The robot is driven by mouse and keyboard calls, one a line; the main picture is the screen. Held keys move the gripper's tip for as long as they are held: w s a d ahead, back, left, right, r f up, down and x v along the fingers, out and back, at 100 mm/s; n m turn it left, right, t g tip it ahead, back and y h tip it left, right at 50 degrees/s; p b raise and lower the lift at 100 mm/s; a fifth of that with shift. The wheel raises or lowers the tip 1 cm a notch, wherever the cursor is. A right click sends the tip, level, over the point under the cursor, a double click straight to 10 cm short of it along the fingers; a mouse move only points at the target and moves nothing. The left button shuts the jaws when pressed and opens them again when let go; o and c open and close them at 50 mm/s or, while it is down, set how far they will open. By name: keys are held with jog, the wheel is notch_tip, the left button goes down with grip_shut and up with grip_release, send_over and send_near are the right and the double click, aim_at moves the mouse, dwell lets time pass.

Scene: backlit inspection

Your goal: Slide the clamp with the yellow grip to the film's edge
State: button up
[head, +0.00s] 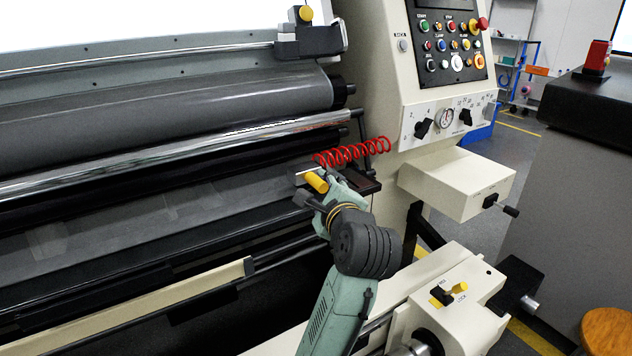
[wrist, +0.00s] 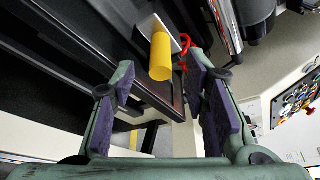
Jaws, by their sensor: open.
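The yellow grip (head: 316,183) is a short cylinder on the clamp beside the red coiled hose, near the right end of the machine's rollers. In the wrist view the yellow grip (wrist: 160,57) sticks out towards me from a pale plate (wrist: 152,27). My gripper (head: 328,194) is open at the clamp. In the wrist view its purple-padded fingers (wrist: 161,78) stand on either side of the yellow grip, with gaps visible. A grey, glossy sheet, seemingly the film (head: 120,213), runs below the chrome roller. I cannot clearly make out its right edge.
A red coiled hose (head: 352,152) hangs just behind my gripper. A chrome roller (head: 180,152) runs above the clamp. The control panel (head: 448,45) and a cream box with a crank (head: 457,185) stand to the right. A black carriage with a yellow knob (head: 309,36) sits higher up.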

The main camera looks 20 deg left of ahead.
aim_at(320, 187)
jog(key=p+x, duration=0.1)
jog(key=x, duration=0.5)
jog(key=shift+w+a, duration=0.1)
jog(key=shift+w, duration=0.1)
grip_shut()
dwell(0.3)
dwell(0.3)
